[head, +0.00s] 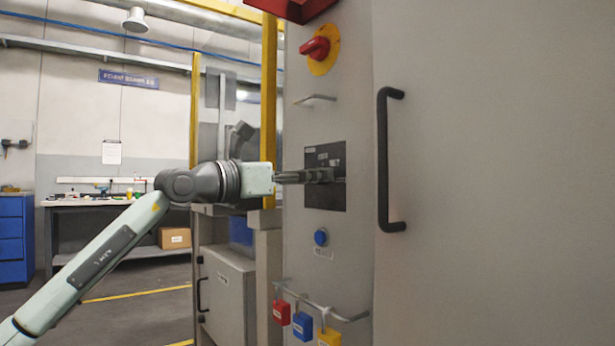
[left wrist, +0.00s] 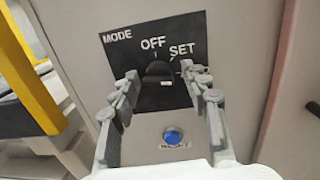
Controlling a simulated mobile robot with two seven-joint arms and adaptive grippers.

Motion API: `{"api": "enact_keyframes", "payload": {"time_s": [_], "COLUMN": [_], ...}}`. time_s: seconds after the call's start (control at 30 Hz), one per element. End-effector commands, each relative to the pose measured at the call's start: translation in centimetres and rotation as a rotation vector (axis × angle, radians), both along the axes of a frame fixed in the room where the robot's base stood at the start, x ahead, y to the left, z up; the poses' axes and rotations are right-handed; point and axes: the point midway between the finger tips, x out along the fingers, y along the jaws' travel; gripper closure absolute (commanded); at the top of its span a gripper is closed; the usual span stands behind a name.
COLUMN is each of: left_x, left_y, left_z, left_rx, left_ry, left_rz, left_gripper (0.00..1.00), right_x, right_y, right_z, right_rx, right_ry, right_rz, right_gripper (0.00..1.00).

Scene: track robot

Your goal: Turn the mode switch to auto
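The mode switch is a dark knob (left wrist: 158,70) on a black plate (left wrist: 125,58) lettered MODE, OFF and SET. In the head view the plate (head: 325,199) is on the grey cabinet front. My left gripper (head: 336,174) reaches in front of the plate from the left and hides the knob there. In the left wrist view the left gripper (left wrist: 160,76) is open, with one finger on each side of the knob. Contact with the knob cannot be told. No AUTO label is readable; the right finger covers part of the plate. My right gripper is not in view.
A blue button (head: 321,237) is below the plate. A red rotary handle (head: 315,48) and a small metal bar (head: 316,98) are above. A black door handle (head: 389,160) sticks out to the right. Red, blue and yellow padlocks (head: 302,326) hang low.

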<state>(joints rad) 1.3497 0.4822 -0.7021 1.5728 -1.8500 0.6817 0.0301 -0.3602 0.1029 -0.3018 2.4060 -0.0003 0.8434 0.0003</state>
Motion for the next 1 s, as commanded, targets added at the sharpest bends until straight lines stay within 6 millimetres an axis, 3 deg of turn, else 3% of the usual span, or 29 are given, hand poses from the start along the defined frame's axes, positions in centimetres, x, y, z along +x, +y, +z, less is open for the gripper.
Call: {"api": "enact_keyframes", "payload": {"time_s": [0.37, 0.8, 1.0], "left_x": [-0.2, -5.6, -7.2], "left_y": [0.6, 7.1, 9.0], "left_z": [0.0, -0.7, -0.8], "left_rx": [-0.002, 0.001, 0.000], "left_ry": [0.000, -0.001, 0.002], "left_rz": [0.003, 0.004, 0.002], "left_gripper": [0.51, 0.51, 0.51], "right_x": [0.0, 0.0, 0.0], "right_y": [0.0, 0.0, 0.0], "right_z": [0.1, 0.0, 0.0], "right_rx": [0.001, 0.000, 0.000], "right_ry": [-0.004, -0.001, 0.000], "right_rz": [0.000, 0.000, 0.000], "right_gripper": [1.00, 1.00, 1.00]}}
